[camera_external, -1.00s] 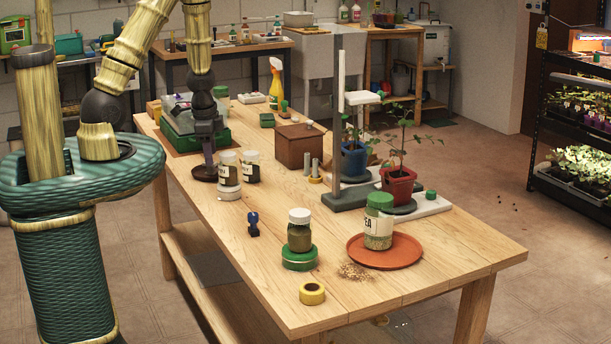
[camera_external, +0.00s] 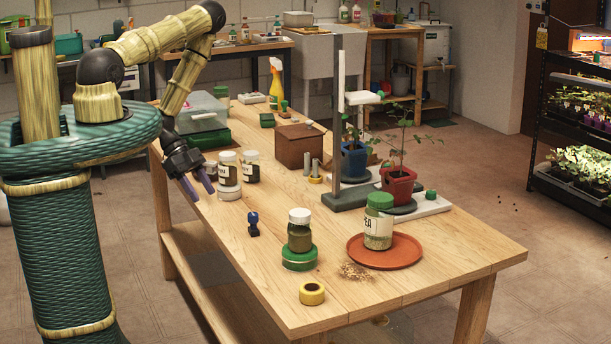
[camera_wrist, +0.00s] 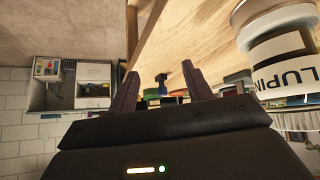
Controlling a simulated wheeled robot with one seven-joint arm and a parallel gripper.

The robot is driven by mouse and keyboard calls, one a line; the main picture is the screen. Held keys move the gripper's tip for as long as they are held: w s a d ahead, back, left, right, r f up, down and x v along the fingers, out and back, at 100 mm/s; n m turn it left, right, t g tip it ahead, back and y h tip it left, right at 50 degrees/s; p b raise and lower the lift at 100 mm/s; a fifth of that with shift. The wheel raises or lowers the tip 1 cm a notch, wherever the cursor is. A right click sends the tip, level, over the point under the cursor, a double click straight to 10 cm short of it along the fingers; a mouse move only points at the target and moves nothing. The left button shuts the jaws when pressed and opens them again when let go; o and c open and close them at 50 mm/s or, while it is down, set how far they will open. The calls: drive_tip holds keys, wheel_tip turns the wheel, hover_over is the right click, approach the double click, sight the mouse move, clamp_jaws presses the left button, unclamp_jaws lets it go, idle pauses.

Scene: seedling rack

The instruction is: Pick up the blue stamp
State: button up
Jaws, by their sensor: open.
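The small blue stamp (camera_external: 253,224) stands upright on the wooden table (camera_external: 460,250), near its left edge and left of a jar on a green lid. In the wrist view the blue stamp (camera_wrist: 161,82) shows small and far off, between the fingertips. My gripper (camera_external: 199,189) is open and empty at the table's left edge, beside the labelled jars and apart from the stamp. In the wrist view my gripper's fingers (camera_wrist: 160,85) are spread.
A white-lidded jar (camera_external: 228,170) stands close to my gripper; in the wrist view a jar labelled LUPIN (camera_wrist: 285,65) looms at right. A jar on a green lid (camera_external: 300,232), a yellow tape roll (camera_external: 312,293) and a terracotta saucer (camera_external: 355,252) stand nearby. Table around the stamp is clear.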

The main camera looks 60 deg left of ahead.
drive_tip(key=s+d+r+n+t+h+p, duration=0.1)
drive_tip(key=s+d+r+t+h+p, duration=0.1)
drive_tip(key=d+r+t+h+p, duration=0.1)
drive_tip(key=shift+d+r+t, duration=0.8)
drive_tip(key=shift+d+t, duration=0.1)
drive_tip(key=shift+d, duration=0.1)
drive_tip(key=b, duration=0.5)
approach(250, 214)
drive_tip(key=shift+h, duration=0.3)
drive_tip(key=x, duration=0.4)
drive_tip(key=shift+w+d+f, duration=0.1)
drive_tip(key=shift+w+f, duration=0.2)
drive_tip(key=shift+f, duration=0.05)
drive_tip(key=shift+w+d, duration=0.25)
drive_tip(key=shift+d, duration=0.05)
